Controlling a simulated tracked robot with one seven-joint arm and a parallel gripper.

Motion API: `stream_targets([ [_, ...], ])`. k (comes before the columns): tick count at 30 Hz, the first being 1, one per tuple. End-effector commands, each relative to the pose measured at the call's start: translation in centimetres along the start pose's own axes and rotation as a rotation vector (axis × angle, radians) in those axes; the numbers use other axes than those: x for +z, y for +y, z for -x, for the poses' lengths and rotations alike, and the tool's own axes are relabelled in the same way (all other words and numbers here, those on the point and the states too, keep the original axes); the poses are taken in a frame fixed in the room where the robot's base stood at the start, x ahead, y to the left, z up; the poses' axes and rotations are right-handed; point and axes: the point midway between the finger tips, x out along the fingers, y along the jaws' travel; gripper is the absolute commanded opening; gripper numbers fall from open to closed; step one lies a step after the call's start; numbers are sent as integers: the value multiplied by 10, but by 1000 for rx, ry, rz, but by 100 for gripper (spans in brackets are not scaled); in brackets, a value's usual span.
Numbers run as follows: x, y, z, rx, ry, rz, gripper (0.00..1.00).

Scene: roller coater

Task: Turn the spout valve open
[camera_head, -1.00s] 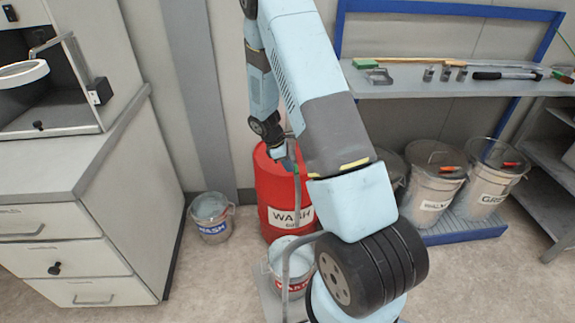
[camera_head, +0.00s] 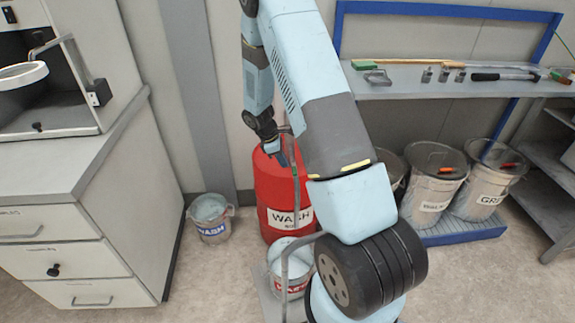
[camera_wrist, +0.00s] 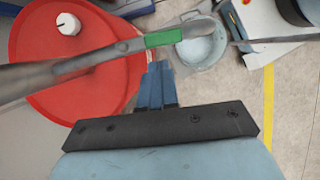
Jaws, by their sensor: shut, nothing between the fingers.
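The red WASH drum (camera_head: 275,185) stands behind my arm, and its red top (camera_wrist: 50,50) with a white cap (camera_wrist: 68,24) fills the left of the wrist view. A grey bar with a green band (camera_wrist: 163,38) crosses above the drum top. It looks like the spout or its valve handle, but I cannot tell which part turns. My gripper (camera_wrist: 157,75) has its blue fingers together, empty, just below the green band in the picture. I cannot tell whether they touch it. In the head view, my gripper (camera_head: 288,150) is at the drum's top, partly hidden.
A pail (camera_head: 291,268) stands on a low trolley in front of the drum; a pail (camera_wrist: 200,50) also shows beyond the bar. Another WASH pail (camera_head: 210,217) is on the floor at left, by the drawer cabinet (camera_head: 70,240). Lidded bins and a tool shelf (camera_head: 430,90) stand right.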

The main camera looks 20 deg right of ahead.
Motion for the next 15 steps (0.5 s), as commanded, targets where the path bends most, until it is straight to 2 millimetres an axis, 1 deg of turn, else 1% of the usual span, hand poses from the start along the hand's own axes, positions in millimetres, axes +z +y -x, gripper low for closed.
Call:
stream_targets([
  [1, 0, 0, 10, 3, 2, 0, 0],
  [9, 0, -1, 64, 3, 2, -1, 0],
  [15, 0, -2, 96, 1, 1, 0, 0],
])
